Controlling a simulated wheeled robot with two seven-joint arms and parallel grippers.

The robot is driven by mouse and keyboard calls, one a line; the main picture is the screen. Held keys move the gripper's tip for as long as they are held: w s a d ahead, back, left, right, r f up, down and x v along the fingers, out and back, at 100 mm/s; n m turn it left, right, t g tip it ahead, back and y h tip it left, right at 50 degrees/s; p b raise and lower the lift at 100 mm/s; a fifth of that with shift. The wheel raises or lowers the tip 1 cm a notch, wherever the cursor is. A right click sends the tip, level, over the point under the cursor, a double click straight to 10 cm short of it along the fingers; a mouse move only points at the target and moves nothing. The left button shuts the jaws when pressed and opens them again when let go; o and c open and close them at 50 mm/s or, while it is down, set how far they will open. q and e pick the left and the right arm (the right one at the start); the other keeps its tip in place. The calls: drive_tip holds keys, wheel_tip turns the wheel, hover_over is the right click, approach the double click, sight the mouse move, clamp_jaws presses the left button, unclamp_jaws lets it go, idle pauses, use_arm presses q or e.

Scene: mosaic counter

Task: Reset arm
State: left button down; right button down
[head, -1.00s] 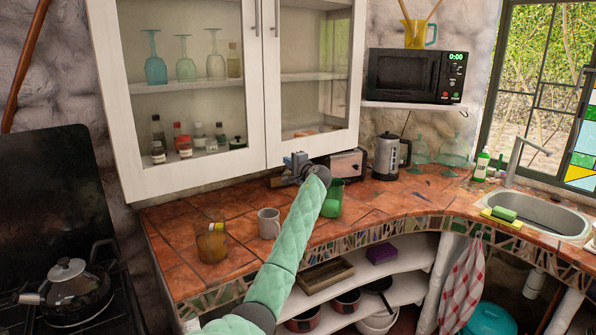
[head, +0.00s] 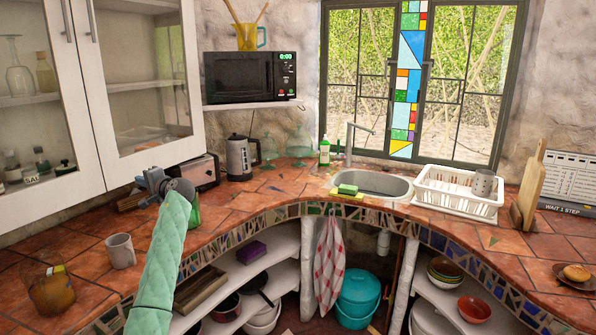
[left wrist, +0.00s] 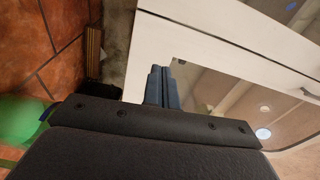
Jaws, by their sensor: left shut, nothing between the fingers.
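My left arm, in a mint-green quilted sleeve (head: 160,262), reaches up over the counter from the bottom of the head view. My left gripper (head: 148,178) is at its end, in front of the lower edge of the white wall cabinet (head: 150,165). In the left wrist view the fingers of my left gripper (left wrist: 160,80) are together with nothing between them, and the cabinet's white frame (left wrist: 215,50) is close beyond. A green glass (head: 194,212) is partly hidden behind the arm. My right gripper is not in view.
A grey mug (head: 121,250) and an amber jar (head: 50,292) stand left of the arm. A toaster (head: 200,172) and kettle (head: 240,158) stand behind it. The sink (head: 370,183), dish rack (head: 457,197) and cutting board (head: 531,185) are to the right. Open tiled counter lies between.

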use_arm(q)
drive_tip(key=d+n+t+h, duration=0.4)
drive_tip(key=d+h, duration=0.3)
drive_tip(key=d, duration=0.6)
drive_tip(key=s+d+f+m+g+h, duration=0.1)
drive_tip(key=s+d+f+h, duration=0.2)
drive_tip(key=s+d+f, duration=0.5)
drive_tip(key=s+d+f+h, duration=0.25)
drive_tip(key=d+f, duration=0.25)
drive_tip(key=f, duration=0.6)
drive_tip(key=s+d+f+m+g+h, duration=0.1)
drive_tip(key=s+d+f+h, duration=0.1)
drive_tip(key=s+d+f, duration=0.6)
drive_tip(key=s+d+f+g+h, duration=0.1)
drive_tip(key=s+d+f+g, duration=0.15)
drive_tip(key=s+f, duration=0.8)
drive_tip(key=s+d+f+g+h, duration=0.15)
drive_tip(key=s+d+f, duration=0.25)
drive_tip(key=s+f, duration=0.6)
drive_tip(key=s+f+g, duration=0.1)
drive_tip(key=s+f, duration=0.4)
drive_tip(key=s, duration=0.4)
drive_tip(key=s+d+f+g, duration=0.1)
drive_tip(key=s+f, duration=0.5)
drive_tip(key=s, duration=0.3)
drive_tip(key=s+d+f+g, duration=0.1)
drive_tip(key=s+f+g, duration=0.1)
drive_tip(key=s+f, duration=0.3)
drive_tip(key=s, duration=0.4)
drive_tip(key=shift+f, duration=0.4)
